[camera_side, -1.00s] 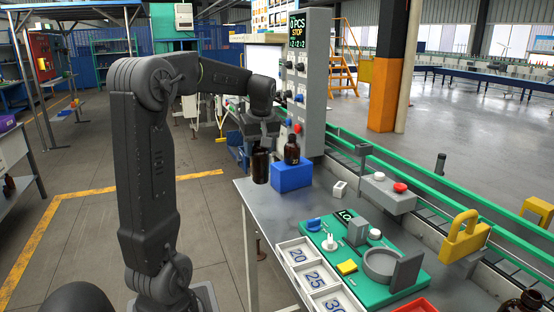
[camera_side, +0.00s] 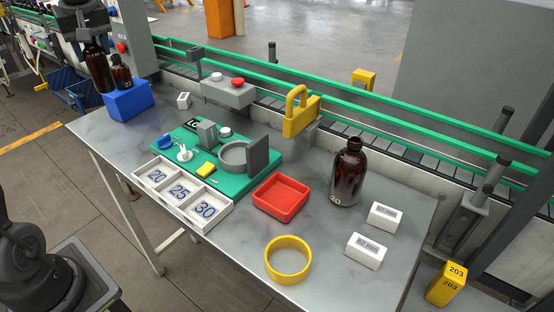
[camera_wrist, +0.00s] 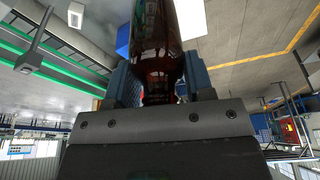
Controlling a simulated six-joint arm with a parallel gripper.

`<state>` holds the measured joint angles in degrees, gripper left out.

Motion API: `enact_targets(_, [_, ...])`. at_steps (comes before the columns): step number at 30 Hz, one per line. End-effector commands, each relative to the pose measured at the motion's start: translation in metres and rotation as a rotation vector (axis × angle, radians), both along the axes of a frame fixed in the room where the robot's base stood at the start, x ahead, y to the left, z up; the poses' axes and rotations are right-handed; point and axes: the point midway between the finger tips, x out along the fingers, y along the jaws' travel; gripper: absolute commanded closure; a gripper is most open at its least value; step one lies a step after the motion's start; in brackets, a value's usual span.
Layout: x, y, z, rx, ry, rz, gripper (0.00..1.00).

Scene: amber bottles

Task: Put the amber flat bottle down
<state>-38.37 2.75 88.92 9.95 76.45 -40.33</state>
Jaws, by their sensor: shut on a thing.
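The amber flat bottle (camera_side: 97,70) hangs upright under my gripper (camera_side: 88,40) at the top left of the side view, next to a blue block and by the table's left end. In the wrist view my gripper (camera_wrist: 158,88) is shut on the neck end of the amber flat bottle (camera_wrist: 160,35), with one blue-grey finger on each side. The bottle's far end runs out of the wrist view. I cannot tell whether its base touches anything.
A small amber bottle (camera_side: 121,74) stands on the blue block (camera_side: 127,104), close to the held bottle. A large amber bottle (camera_side: 348,175) stands on the table (camera_side: 110,150) at right. A red tray (camera_side: 281,197), yellow ring (camera_side: 288,261) and green panel (camera_side: 240,186) occupy the middle.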

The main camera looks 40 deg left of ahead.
Motion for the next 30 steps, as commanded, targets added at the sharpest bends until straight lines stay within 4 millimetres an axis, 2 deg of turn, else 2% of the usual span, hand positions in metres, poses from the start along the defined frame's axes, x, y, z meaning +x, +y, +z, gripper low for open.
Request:
enact_targets(1, [0.014, -0.015, 0.0, 0.0, -0.001, -0.059, 0.79])
enact_targets(5, [0.049, -0.06, 0.001, -0.001, -0.001, -0.224, 0.79])
enact_targets(9, [0.085, -0.123, 0.001, -0.001, -0.001, -0.432, 0.79])
enact_targets(11, [0.096, -0.152, 0.001, -0.002, 0.0, -0.521, 0.79])
enact_targets(15, [0.115, -0.223, 0.001, -0.001, 0.0, -0.722, 0.79])
enact_targets(21, [0.121, -0.324, 0.0, -0.001, -0.001, -0.996, 0.79])
enact_targets(24, [0.116, -0.364, 0.0, -0.001, 0.0, -1.103, 0.79])
enact_targets(30, [0.106, -0.415, -0.001, 0.001, -0.001, -1.24, 0.79])
